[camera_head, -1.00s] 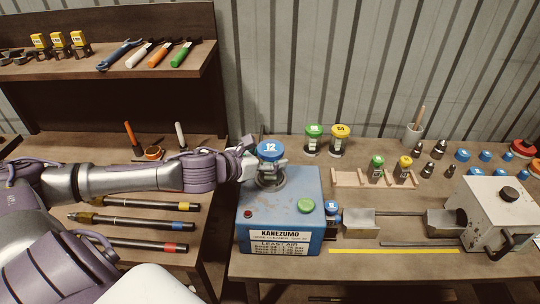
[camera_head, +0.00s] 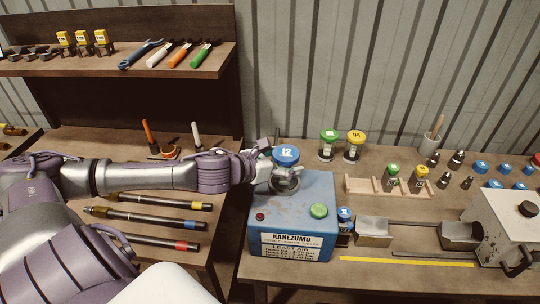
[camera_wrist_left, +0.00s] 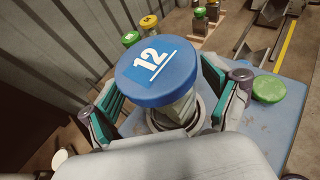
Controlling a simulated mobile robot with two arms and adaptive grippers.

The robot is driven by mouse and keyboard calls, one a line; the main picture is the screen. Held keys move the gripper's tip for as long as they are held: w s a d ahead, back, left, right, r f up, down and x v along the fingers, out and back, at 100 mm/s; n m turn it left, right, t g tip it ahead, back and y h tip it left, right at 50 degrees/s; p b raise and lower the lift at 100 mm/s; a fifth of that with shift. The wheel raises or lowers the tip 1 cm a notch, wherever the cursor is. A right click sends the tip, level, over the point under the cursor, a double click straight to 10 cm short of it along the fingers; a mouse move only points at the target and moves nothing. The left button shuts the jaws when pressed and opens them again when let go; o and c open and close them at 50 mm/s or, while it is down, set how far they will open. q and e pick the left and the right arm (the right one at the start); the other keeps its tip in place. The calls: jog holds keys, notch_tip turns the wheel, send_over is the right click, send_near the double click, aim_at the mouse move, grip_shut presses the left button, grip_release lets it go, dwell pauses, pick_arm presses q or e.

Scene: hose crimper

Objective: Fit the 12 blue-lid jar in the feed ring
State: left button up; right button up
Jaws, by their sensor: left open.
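The 12 jar (camera_head: 286,153) has a blue lid with a white 12 and stands upright at the feed ring (camera_head: 286,187) on top of the blue machine. In the left wrist view, the blue lid (camera_wrist_left: 157,70) fills the middle, and the clear jar body below it reaches down into the dark round ring (camera_wrist_left: 200,122). How deeply it is seated is hidden. My left gripper (camera_head: 272,173) is open, with its green-padded fingers on either side of the jar below the lid, apart from it. My right gripper is not in view.
The blue machine (camera_head: 291,243) has a green button (camera_head: 319,211) and a red one. A small blue-lid jar (camera_head: 345,214) stands at its right side. Green-lid (camera_head: 329,136) and yellow-lid (camera_head: 354,138) jars stand behind. A grey press (camera_head: 505,225) is at far right.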

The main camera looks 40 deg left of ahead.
pick_arm(q)
jog(key=shift+s+a, duration=0.45)
jog(key=shift+s, duration=0.15)
jog(key=shift+s+r+b, duration=0.25)
jog(key=shift+s+b, duration=0.25)
jog(key=shift+s, duration=0.2)
jog(key=s+r+p, duration=0.1)
jog(key=p, duration=0.1)
jog(key=s+r+p, duration=0.1)
jog(key=p, duration=0.2)
jog(key=shift+s+a, duration=0.2)
jog(key=shift+s, duration=0.1)
jog(key=shift+s+r+p, duration=0.15)
jog(key=shift+s+p, duration=0.6)
jog(key=shift+p, duration=0.35)
send_near(275, 161)
jog(key=shift+w, duration=0.5)
jog(key=shift+d+f+p, duration=0.2)
jog(key=shift+f+p, duration=0.2)
jog(key=shift+f, duration=0.1)
